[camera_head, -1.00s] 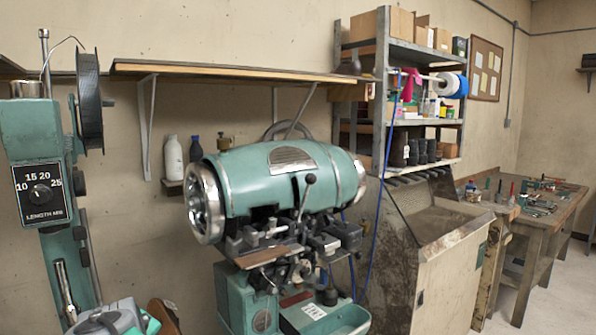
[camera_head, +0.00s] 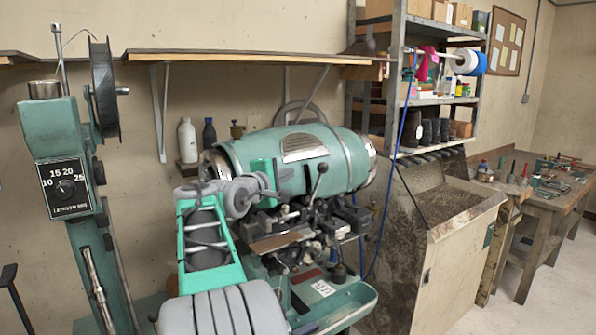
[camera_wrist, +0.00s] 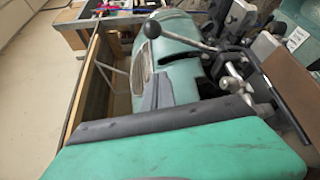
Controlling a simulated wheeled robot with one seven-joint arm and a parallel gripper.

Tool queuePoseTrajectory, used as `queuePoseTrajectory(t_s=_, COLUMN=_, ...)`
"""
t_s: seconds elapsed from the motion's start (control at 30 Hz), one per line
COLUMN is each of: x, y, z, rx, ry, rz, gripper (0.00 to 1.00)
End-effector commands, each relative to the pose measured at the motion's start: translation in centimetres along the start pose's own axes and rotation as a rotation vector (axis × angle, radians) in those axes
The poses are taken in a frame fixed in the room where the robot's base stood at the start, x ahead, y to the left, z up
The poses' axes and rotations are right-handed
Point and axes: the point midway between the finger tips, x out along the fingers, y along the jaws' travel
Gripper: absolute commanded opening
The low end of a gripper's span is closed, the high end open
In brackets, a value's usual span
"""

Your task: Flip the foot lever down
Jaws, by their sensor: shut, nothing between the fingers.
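A metal lever with a dark ball knob (camera_head: 322,168), which looks like the foot lever, stands up from the front of the green sole stitcher (camera_head: 345,160). It leans slightly right in the head view. In the wrist view the knob (camera_wrist: 152,28) is at top centre, its rod running right to the mechanism. My gripper's dark fingers (camera_wrist: 159,88) are shut and empty, pointing toward the green drum. They are apart from the knob in the picture.
A left column carries a length dial (camera_head: 64,187) and a spool (camera_head: 104,88). A wall shelf (camera_head: 250,57) hangs above the drum. A worn bin (camera_head: 460,245) and a workbench (camera_head: 550,205) stand to the right. Clamps and small parts (camera_head: 335,222) crowd below the lever.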

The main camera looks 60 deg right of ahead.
Motion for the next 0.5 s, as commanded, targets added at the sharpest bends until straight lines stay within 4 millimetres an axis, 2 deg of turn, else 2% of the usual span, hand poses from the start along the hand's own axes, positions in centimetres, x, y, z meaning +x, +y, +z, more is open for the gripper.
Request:
queuePoseTrajectory(t_s=0.4, x=8.3, y=0.3, z=0.2, rx=0.000, ry=-0.003, rz=-0.003, gripper=0.00)
queuePoseTrajectory(t_s=0.43, x=8.8, y=0.3, z=0.2, rx=0.000, ry=-0.003, rz=-0.003, gripper=0.00)
queuePoseTrajectory(t_s=0.5, x=8.3, y=0.5, z=1.4, rx=0.002, ry=-0.002, rz=0.000, gripper=0.00)
